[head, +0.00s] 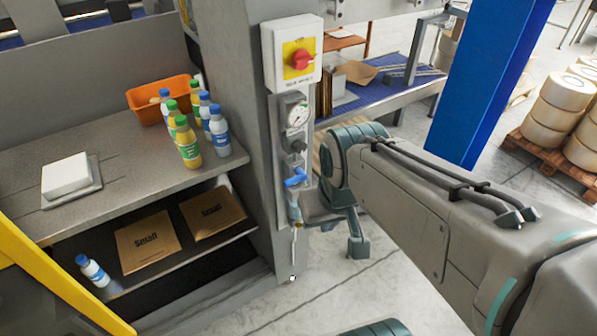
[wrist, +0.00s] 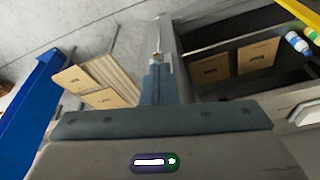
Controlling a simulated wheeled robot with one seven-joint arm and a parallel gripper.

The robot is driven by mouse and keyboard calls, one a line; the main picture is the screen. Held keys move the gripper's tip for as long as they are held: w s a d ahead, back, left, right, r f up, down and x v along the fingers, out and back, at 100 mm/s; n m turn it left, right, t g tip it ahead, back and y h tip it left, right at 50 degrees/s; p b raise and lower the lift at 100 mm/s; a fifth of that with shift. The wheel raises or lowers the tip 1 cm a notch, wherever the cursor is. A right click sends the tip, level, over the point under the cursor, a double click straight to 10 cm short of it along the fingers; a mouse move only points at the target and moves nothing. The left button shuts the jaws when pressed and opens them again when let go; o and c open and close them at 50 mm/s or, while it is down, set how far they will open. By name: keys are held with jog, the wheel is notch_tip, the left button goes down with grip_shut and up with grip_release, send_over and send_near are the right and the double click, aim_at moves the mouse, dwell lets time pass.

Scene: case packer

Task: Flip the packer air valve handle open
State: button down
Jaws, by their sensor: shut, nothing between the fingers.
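The packer air valve handle (head: 296,178) is a blue lever on the narrow panel of the grey machine column. It sticks out roughly sideways, below the pressure gauge (head: 296,113). My gripper (head: 312,222) is below and right of the handle, close to the column, partly hidden by my own wrist. In the wrist view my gripper (wrist: 157,70) has its fingers together and empty. A brass fitting (wrist: 156,55) shows just beyond the fingertips. I cannot tell whether they touch it. The blue handle does not show clearly in the wrist view.
Left of the column, a grey shelf (head: 120,185) carries bottles and an orange bin (head: 146,108). Small cartons (head: 146,241) lie below. A blue post (head: 490,80) stands to the right. Open floor lies in front.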

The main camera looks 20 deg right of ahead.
jog(key=w+a+f+m+t+y+b, duration=0.2)
jog(key=w+a+f+m+y+b, duration=0.2)
jog(key=f+m+b, duration=0.4)
jog(key=w+a+f+m+t+y+b, duration=0.1)
jog(key=w+a+f+m+y+b, duration=0.25)
jog(key=f+m+b, duration=0.4)
jog(key=w+d+f+m+t+h+b, duration=0.1)
jog(key=w+d+f+m+t+b, duration=0.1)
jog(key=w+d+m+t+b, duration=0.2)
jog(key=w+d+f+m+t+h+b, duration=0.1)
jog(key=w+d+m+t+b, duration=0.4)
jog(key=m+b, duration=0.6)
jog(key=w+d+f+m, duration=0.1)
jog(key=d+m, duration=0.1)
jog(key=shift+w+d+f+t, duration=0.15)
jog(key=shift+d+f+t, duration=0.1)
jog(key=shift+d+t, duration=0.05)
jog(key=shift+h, duration=0.25)
